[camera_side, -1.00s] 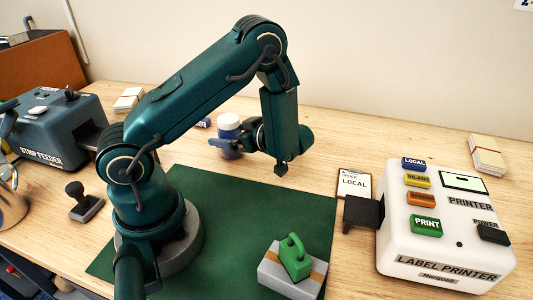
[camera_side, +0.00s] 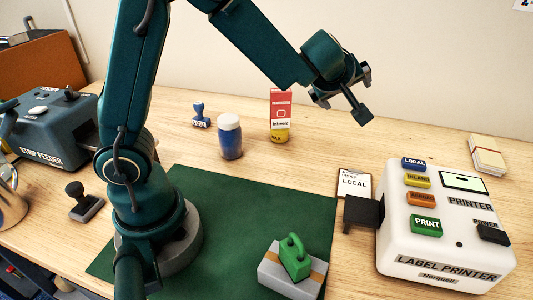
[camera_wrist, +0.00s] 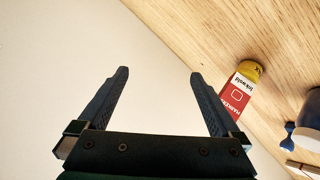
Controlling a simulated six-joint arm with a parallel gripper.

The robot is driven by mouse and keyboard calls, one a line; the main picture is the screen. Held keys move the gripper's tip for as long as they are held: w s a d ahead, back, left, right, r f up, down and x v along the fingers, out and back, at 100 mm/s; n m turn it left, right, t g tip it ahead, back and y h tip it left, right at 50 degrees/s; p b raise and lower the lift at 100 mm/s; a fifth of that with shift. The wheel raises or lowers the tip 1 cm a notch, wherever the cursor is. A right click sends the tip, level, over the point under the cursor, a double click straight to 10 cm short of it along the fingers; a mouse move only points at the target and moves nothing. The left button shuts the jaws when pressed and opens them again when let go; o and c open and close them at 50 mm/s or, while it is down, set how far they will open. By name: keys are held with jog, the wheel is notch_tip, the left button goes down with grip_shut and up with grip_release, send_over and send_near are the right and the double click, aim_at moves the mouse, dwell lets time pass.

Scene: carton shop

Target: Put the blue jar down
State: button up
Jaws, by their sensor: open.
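The blue jar (camera_side: 230,142) with a white lid stands upright on the wooden table, behind the green mat (camera_side: 262,200). In the wrist view part of the jar (camera_wrist: 308,127) shows at the right edge. My gripper (camera_side: 358,94) is up in the air, to the right of the jar and well clear of it. Its two fingers (camera_wrist: 157,82) are spread apart in the wrist view with nothing between them.
A red and white carton (camera_side: 280,106) and a yellow jar (camera_side: 279,138) stand right of the blue jar. A blue stamp (camera_side: 200,118) is to its left. A label printer (camera_side: 448,225) stands at right.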

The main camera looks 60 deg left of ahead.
jog(key=s+d+r+m+t+h, duration=0.2)
jog(key=d+r+m+h, duration=0.3)
jog(key=d+r, duration=0.2)
jog(key=s+d+m+g+h, duration=0.1)
jog(key=s+d+m+h, duration=0.2)
jog(key=s+d+m, duration=0.3)
jog(key=s+a+f+m+g+y, duration=0.1)
jog(key=s+a+f+m+g, duration=0.1)
jog(key=s, duration=0.6)
jog(key=s+a+f+m+g+y, duration=0.1)
jog(key=s+a+f, duration=0.3)
jog(key=s, duration=0.5)
jog(key=shift+a+f+m+g, duration=0.2)
jog(key=shift+f+m+g, duration=0.4)
jog(key=shift+f+g, duration=0.25)
jog(key=shift+r, duration=0.1)
